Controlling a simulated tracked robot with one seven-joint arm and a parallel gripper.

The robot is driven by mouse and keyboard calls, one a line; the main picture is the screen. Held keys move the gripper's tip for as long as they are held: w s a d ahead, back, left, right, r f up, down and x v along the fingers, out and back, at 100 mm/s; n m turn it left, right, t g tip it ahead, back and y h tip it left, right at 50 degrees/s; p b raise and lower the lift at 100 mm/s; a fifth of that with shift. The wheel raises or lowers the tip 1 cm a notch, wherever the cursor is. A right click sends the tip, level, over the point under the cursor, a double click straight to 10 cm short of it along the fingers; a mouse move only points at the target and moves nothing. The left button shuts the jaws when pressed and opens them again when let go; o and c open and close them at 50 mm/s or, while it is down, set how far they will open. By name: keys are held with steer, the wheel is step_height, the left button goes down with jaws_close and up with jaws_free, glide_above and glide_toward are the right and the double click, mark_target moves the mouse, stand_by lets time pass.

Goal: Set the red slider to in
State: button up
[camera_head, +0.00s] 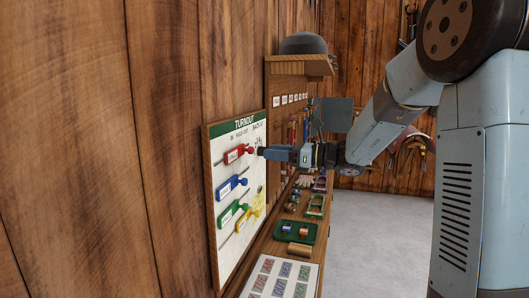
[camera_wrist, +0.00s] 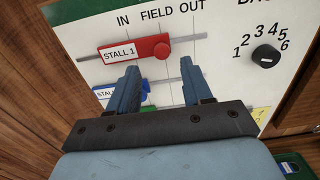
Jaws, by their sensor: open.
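The red slider (camera_wrist: 146,50) carries a white STALL 1 label and a round knob, on a horizontal rail of the white TURNOUT board (camera_head: 226,222). In the wrist view its knob is at the line under FIELD, with the IN mark to its left and OUT to its right. In the head view the red slider (camera_head: 237,154) is the top one. My gripper (camera_wrist: 159,66) is open and empty. Its two fingers point at the board just below the red knob in the wrist view, one on each side of it. I cannot tell whether they touch anything.
A black numbered dial (camera_wrist: 265,56) is right of the rails. A shelf with a green tray (camera_head: 296,231) runs below the board.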

mark_target(253, 150)
steer(key=shift+x, duration=2.65)
jaws_close()
